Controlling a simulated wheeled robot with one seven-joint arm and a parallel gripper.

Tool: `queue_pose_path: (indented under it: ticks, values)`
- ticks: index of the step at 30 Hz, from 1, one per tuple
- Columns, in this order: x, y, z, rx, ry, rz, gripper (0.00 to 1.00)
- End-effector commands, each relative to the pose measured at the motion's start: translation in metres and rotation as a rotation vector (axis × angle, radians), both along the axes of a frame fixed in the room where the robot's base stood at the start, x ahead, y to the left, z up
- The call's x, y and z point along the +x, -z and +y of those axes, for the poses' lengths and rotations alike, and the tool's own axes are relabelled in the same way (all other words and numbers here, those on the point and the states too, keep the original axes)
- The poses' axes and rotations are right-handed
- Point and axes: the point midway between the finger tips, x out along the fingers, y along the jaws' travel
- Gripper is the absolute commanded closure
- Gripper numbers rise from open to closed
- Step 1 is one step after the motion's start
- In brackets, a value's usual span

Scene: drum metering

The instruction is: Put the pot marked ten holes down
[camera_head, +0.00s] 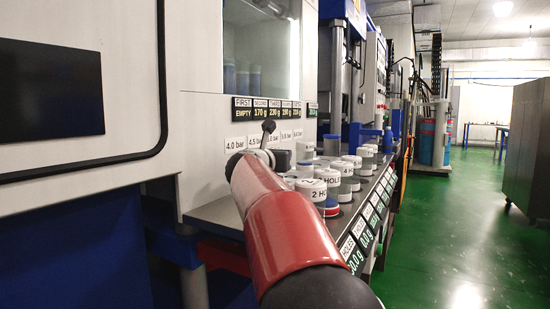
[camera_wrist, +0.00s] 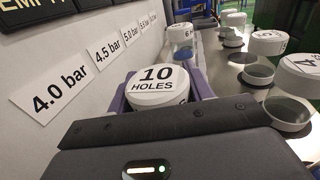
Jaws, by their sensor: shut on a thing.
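The white pot marked 10 HOLES (camera_wrist: 158,86) stands upright between the fingers of my gripper (camera_wrist: 160,98) in the wrist view. The gripper is shut on it. Its lower part is hidden by the gripper body, so I cannot tell whether it touches the shelf. In the head view my red arm reaches to the shelf and hides the pot.
Other white-lidded pots stand along the grey shelf, including one marked 2 HOLES (camera_head: 312,191). Pressure labels such as 4.0 bar (camera_wrist: 50,92) line the wall at left. A pot with blue below its lid (camera_wrist: 181,36) stands beyond my gripper.

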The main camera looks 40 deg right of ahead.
Motion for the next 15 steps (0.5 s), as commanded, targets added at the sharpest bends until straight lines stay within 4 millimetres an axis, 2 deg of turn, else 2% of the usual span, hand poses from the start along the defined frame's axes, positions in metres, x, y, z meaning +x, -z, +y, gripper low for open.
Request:
queue_pose_path:
  ticks: [4,5,9,15]
  values:
    - [0.0000,0.0038,0.0002,-0.001,0.000,-0.001,0.81]
    - [0.0000,0.0032,0.0001,0.000,0.000,0.000,0.46]
    - [0.0001,0.0026,-0.0001,0.000,0.000,0.000,0.28]
    - [0.0000,0.0026,-0.0001,0.000,0.000,0.000,0.27]
